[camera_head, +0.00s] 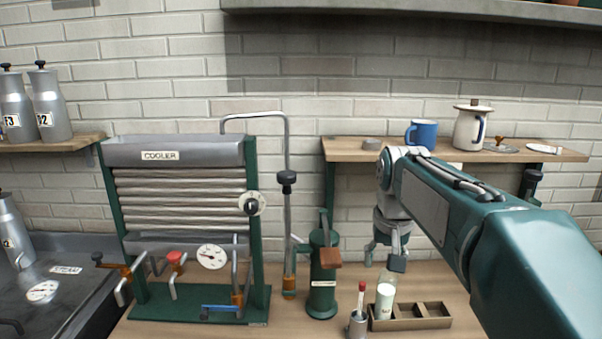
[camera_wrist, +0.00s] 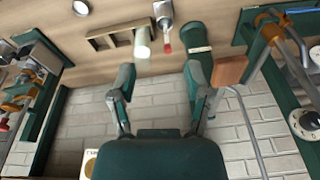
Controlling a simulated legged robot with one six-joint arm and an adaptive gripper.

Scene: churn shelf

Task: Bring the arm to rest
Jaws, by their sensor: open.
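My gripper (camera_head: 385,257) hangs from my teal arm on the right of the head view, above the wooden bench. It is open and empty. In the wrist view my gripper (camera_wrist: 158,85) shows two teal fingers spread apart, with nothing between their tips. Below it in the head view stands a compartmented wooden rack (camera_head: 433,322) with a white sample bottle (camera_head: 384,300) in its left compartment. In the wrist view the bottle (camera_wrist: 142,45) lies beyond the fingertips, apart from them.
A green cooler (camera_head: 180,180) with taps stands left, beside a green pump (camera_head: 322,275). A metal cup (camera_head: 358,325) holds a red-tipped stick. A wall shelf (camera_head: 350,150) behind my arm bears a blue mug (camera_head: 424,133) and a white pot (camera_head: 468,130). A vat (camera_head: 60,290) is at far left.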

